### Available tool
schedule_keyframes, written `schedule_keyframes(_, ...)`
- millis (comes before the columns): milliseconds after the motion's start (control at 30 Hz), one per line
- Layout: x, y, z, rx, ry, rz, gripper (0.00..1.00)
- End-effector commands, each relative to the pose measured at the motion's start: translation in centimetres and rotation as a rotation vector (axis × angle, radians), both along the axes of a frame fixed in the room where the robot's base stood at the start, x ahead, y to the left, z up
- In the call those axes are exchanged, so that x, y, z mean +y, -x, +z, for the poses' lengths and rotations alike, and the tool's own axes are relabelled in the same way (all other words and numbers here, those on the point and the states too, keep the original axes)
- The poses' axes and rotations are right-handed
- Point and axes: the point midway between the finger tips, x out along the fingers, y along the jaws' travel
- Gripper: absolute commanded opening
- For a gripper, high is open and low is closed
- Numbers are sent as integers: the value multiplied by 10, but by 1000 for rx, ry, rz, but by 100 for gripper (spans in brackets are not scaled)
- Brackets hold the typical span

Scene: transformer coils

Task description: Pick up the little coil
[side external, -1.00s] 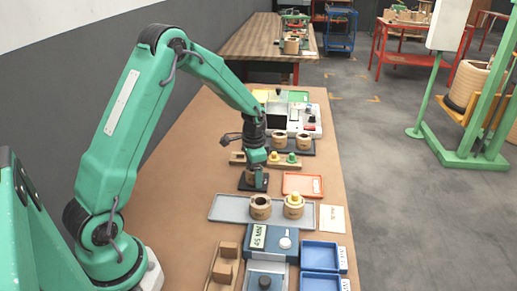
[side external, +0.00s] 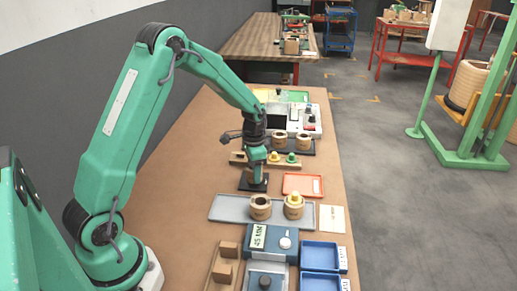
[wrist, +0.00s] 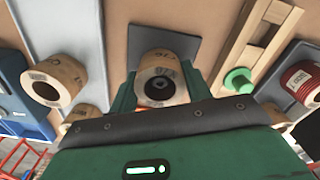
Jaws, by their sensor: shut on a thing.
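The little coil is a small tan ring with dark print and a dark centre hole; it shows in the wrist view (wrist: 163,76) between my green fingers, in front of a dark square pad (wrist: 187,43). My gripper (side external: 258,182) is low over that pad in the side view, and the wrist view shows its jaws (wrist: 160,88) on both sides of the coil, shut on it. In the side view the coil is mostly hidden by the jaws. I cannot tell whether it still touches the pad.
An orange tray (side external: 304,185) lies to the right. A wooden rack with yellow and green pegs (side external: 291,159) stands just beyond. Bare table lies to the left.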

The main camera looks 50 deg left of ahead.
Motion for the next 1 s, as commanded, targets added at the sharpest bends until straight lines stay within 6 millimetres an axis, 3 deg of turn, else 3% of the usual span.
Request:
schedule_keyframes(267, 0, -1, 34, -5, -1, 0, 20)
schedule_keyframes(700, -72, 22, 79, -2, 0, -5, 20)
schedule_keyframes(1000, -105, 32, 99, -1, 0, -2, 20)
